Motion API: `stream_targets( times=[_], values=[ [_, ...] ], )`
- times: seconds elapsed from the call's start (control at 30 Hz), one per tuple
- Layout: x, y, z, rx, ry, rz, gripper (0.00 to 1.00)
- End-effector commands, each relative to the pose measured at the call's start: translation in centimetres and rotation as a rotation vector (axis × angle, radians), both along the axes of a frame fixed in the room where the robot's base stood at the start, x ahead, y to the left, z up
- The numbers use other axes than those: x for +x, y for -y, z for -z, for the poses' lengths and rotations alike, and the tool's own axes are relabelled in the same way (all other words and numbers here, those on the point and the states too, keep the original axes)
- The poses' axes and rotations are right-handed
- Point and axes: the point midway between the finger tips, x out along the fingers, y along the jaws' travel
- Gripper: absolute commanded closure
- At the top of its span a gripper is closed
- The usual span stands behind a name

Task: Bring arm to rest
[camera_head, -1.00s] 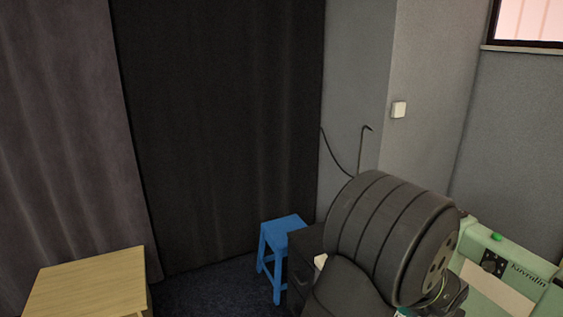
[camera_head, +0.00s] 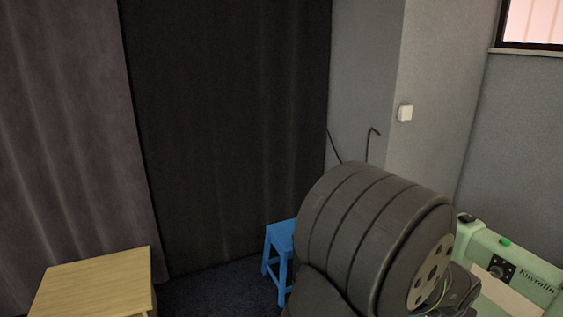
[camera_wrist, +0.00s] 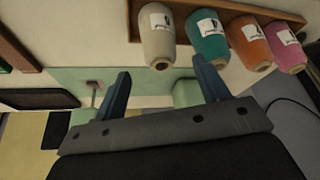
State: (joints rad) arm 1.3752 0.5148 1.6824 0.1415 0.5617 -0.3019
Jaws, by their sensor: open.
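My gripper (camera_wrist: 163,90) shows in the wrist view with its two blue-grey fingers spread apart. It is open, and nothing is between the fingertips. Beyond the fingers are a pale green surface and the lower end of a cream thread cone (camera_wrist: 158,38). In the head view a thick dark ribbed part of my arm fills the lower middle right, and the gripper itself does not show there.
A teal cone (camera_wrist: 207,38), an orange cone (camera_wrist: 247,42) and a pink cone (camera_wrist: 283,47) stand in a wooden rack (camera_wrist: 190,12). The head view shows a green machine (camera_head: 510,275), a blue stool (camera_head: 280,240), a wooden table (camera_head: 95,283) and dark curtains (camera_head: 230,130).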

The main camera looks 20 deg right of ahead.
Motion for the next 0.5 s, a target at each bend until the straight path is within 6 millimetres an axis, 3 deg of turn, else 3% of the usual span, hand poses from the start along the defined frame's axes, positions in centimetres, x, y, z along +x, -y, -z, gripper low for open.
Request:
stream_targets(
  times=[0.3, 0.5],
  values=[
    [-0.8, -1.8, -4.8, -0.001, -0.001, -0.001, 0.32],
    [-0.2, -0.5, -1.0, 0.004, -0.001, 0.0, 0.32]
  ],
)
